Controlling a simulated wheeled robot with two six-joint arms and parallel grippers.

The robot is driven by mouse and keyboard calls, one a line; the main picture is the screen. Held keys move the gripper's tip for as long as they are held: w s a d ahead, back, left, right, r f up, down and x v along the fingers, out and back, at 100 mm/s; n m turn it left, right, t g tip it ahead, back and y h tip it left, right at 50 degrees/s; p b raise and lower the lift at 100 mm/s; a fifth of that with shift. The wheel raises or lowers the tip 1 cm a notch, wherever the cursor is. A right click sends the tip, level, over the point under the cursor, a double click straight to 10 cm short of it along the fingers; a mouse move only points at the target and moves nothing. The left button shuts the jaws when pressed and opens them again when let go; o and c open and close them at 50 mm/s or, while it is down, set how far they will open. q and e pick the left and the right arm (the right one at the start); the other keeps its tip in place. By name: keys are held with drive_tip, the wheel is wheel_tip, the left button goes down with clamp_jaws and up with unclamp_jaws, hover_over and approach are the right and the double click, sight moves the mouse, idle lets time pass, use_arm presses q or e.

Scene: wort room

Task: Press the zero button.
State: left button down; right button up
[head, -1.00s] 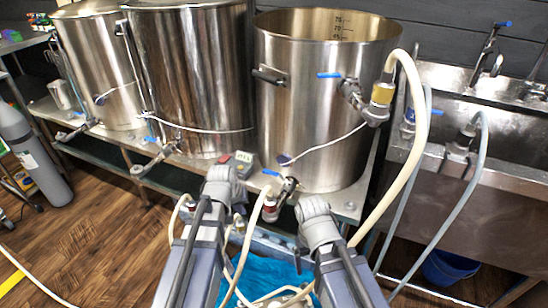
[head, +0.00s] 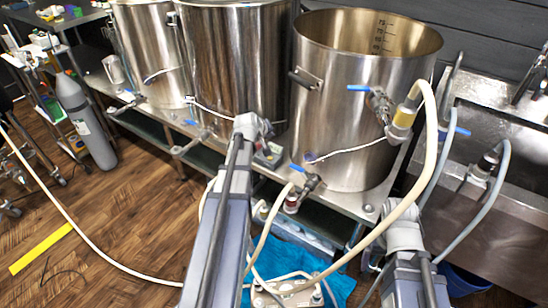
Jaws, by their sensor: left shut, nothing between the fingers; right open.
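The small grey device box (head: 269,155) with a pale label or display sits on the steel bench, between the middle and right kettles. I cannot make out the zero button, and I cannot tell whether the gripper touches the box. The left fingers are mostly hidden behind the wrist; the gripper is shut and empty. My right gripper (head: 405,212) is at the lower right, in front of the bench edge, open and empty, its fingertips mostly hidden.
Large steel kettles, including the right one (head: 345,120), stand behind the box. A valve with a blue handle (head: 305,178) projects near my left arm. A thick cream hose (head: 425,160) loops down past my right gripper. A sink (head: 500,140) is at the right.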

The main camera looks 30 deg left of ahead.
sight(270, 158)
use_arm(q)
wheel_tip(270, 158, down, 9)
drive_tip(key=b, duration=0.9)
idle(1.9)
drive_tip(key=shift+f+b, duration=0.3)
drive_tip(key=shift+f, duration=0.05)
drive_tip(key=shift+f+b, duration=0.45)
drive_tip(key=shift+b, duration=0.05)
idle(0.5)
idle(0.4)
drive_tip(key=shift+r+p, duration=0.9)
drive_tip(key=shift+p, duration=0.05)
